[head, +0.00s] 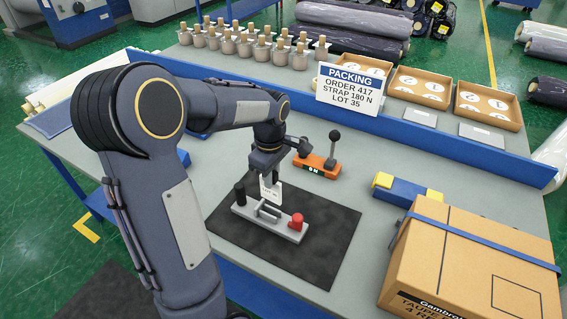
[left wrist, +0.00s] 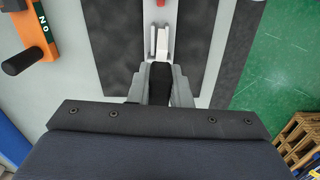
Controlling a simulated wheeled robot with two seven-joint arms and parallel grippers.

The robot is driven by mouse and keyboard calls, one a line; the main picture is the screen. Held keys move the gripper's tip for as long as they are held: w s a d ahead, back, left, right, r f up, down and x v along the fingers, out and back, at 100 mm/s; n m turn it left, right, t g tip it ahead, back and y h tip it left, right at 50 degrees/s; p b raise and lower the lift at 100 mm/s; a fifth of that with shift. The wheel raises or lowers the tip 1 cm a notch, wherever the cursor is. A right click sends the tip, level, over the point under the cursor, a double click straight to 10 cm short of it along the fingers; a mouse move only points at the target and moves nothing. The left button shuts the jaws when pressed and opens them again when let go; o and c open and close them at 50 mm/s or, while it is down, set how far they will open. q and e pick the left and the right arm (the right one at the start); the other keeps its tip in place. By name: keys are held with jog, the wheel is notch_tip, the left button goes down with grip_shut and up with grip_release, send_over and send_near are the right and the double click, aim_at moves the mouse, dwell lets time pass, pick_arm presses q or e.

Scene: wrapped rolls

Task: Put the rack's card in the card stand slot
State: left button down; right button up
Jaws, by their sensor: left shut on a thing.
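My right gripper is out of view.
The stand lies on a dark mat (head: 325,245). Behind it is an orange device (head: 316,166) with a black lever. A blue and yellow block (head: 405,191) and a large carton (head: 460,265) stand at right. A packing sign (head: 352,90) stands by the blue rail.

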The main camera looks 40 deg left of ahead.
aim_at(272, 200)
pick_arm(q)
jog(key=shift+a+n, duration=0.2)
jog(key=shift+n, duration=0.1)
jog(key=shift+f+b, duration=0.45)
jog(key=shift+b, duration=0.1)
notch_tip(272, 200, down, 4)
jog(key=b, duration=0.3)
jog(key=shift+f+b, duration=0.1)
jog(key=shift+b, duration=0.2)
jog(key=shift+f+b, duration=0.9)
jog(key=shift+f, duration=0.5)
jog(key=shift+f, duration=0.4)
jog(key=c, duration=1.3)
grip_release()
jog(key=shift+o, duration=0.2)
jog(key=shift+r, duration=0.1)
notch_tip(272, 200, up, 8)
jog(key=shift+f, duration=0.15)
